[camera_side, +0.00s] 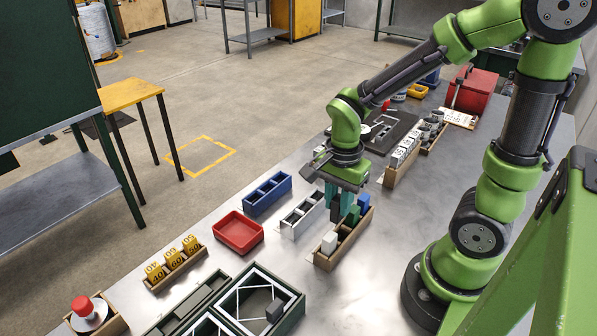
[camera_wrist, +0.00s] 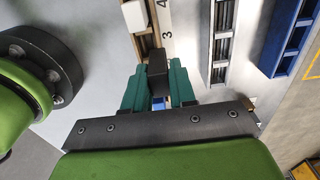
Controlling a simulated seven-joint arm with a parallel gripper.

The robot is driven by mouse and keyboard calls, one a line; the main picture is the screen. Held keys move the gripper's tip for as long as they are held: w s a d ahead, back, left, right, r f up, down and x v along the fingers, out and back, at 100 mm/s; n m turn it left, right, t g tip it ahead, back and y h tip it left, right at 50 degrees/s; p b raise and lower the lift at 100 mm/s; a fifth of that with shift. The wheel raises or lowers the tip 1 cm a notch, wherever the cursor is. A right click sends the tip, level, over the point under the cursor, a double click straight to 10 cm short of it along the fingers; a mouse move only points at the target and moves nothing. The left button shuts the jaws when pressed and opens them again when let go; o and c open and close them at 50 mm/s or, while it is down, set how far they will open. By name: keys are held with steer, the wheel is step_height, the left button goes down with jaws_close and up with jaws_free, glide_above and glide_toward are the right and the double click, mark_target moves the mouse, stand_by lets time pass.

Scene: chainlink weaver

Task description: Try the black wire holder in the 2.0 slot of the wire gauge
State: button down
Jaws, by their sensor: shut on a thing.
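My gripper (camera_side: 338,196) has teal fingers pointing down and is shut on the black wire holder (camera_wrist: 157,68). In the wrist view the dark block stands between both fingertips, at the near part of a wooden rack. In the side view the black holder (camera_side: 336,213) is partly hidden by the fingers. I cannot tell whether it still rests in the rack or hangs just above it. I cannot make out the wire gauge or its 2.0 mark for certain.
A grey slotted tray (camera_side: 289,228), a blue tray (camera_side: 254,209) and a red tray (camera_side: 238,248) stand left. A rack of labelled pale blocks (camera_side: 402,154) stands behind.

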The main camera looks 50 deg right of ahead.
steer(key=w+d+r, duration=0.4)
steer(key=w+d, duration=0.3)
steer(key=w, duration=0.2)
steer(key=shift+w+a+f, duration=0.1)
steer(key=shift+a+f, duration=0.05)
steer(key=shift+f, duration=1.7)
steer(key=shift+a+f, duration=0.1)
steer(key=shift+f, duration=1.75)
steer(key=c, duration=0.8)
jaws_free()
steer(key=shift+c, duration=0.2)
step_height(320, 180, up, 17)
